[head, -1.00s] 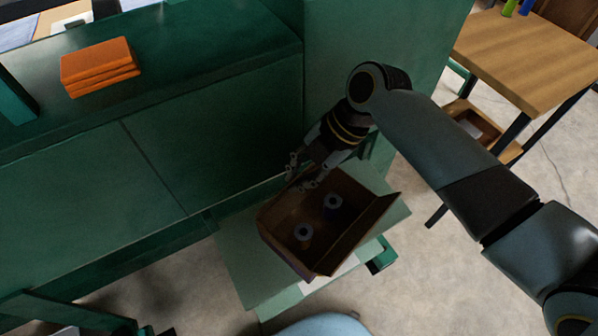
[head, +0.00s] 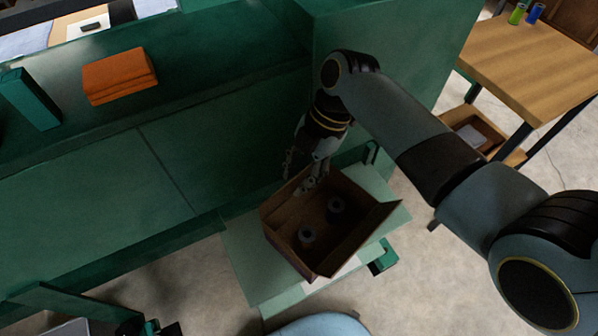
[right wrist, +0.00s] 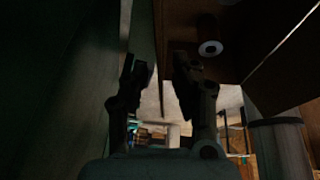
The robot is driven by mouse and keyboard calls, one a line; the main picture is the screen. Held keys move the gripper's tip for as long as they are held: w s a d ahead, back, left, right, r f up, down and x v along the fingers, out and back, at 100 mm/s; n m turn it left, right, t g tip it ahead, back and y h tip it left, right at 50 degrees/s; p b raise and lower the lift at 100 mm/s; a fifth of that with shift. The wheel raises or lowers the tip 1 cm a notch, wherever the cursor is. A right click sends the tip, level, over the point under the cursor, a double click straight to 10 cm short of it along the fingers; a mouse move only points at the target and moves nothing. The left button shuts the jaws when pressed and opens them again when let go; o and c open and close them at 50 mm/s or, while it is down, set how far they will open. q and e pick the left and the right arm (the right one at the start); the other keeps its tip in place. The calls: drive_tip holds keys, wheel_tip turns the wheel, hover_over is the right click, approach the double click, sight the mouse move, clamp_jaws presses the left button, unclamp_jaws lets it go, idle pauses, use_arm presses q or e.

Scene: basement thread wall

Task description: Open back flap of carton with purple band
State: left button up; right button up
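The brown carton (head: 281,224) stands open-topped on a pale green surface (head: 242,250). Two dark spools stand inside, one nearer (head: 307,234) and one farther (head: 336,205). A flap (head: 372,240) leans outward along its right side. The purple band is too dark to make out. My right gripper (head: 300,175) is at the carton's far left edge, fingers apart and pointing down. In the right wrist view its fingers (right wrist: 163,78) are open, with a thin dark panel edge (right wrist: 158,40) seen between them; I cannot tell whether they touch it. My left gripper does not show.
A green cabinet (head: 180,170) rises close behind and left of the carton, with an orange stack (head: 120,76) on top. A wooden table (head: 530,60) stands at the right. Bare floor (head: 215,290) shows in front at left.

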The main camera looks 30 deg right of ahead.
drive_tip(key=shift+d+r, duration=0.1)
drive_tip(key=shift+r, duration=0.1)
drive_tip(key=v, duration=1.1)
drive_tip(key=shift+d+r, duration=0.15)
drive_tip(key=shift+r, duration=0.1)
